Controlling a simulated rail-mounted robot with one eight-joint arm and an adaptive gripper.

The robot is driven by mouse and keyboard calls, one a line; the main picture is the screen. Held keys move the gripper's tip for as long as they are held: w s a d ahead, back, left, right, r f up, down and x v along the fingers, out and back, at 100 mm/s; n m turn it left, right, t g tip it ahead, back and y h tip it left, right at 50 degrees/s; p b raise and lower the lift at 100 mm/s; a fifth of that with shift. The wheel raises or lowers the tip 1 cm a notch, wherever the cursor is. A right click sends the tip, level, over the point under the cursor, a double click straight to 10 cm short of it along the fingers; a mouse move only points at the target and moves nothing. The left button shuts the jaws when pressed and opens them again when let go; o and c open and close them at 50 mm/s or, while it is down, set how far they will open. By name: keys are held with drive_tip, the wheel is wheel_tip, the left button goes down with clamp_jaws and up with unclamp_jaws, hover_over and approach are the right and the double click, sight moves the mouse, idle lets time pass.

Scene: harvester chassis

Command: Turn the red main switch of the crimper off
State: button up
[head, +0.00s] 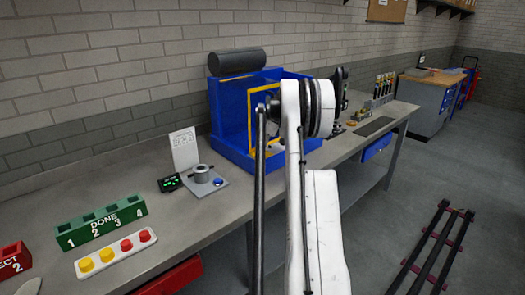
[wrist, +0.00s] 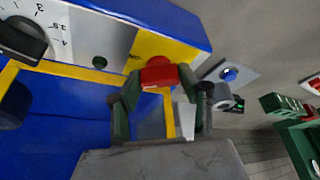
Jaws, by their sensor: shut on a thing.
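The crimper is a blue machine with yellow edging; it stands on the bench in the head view (head: 228,120) and fills the left of the wrist view (wrist: 80,105). Its red main switch (wrist: 158,72) sits on a yellow plate (wrist: 150,46) in the wrist view. My gripper (wrist: 159,80) is shut on the red switch, with one finger on each side of it. In the head view my arm covers the switch and the gripper.
A black knob with a dial (wrist: 22,40) and a small green button (wrist: 99,62) are near the switch. On the bench are a grey cylinder fixture (head: 201,174), a green DONE rack (head: 101,222) and a button strip (head: 117,252).

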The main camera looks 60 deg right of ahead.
drive_tip(key=shift+n, duration=0.4)
drive_tip(key=o, duration=1.2)
drive_tip(key=shift+c, duration=0.2)
drive_tip(key=shift+r, duration=0.1)
drive_tip(key=v, duration=0.7)
drive_tip(key=shift+r, duration=0.15)
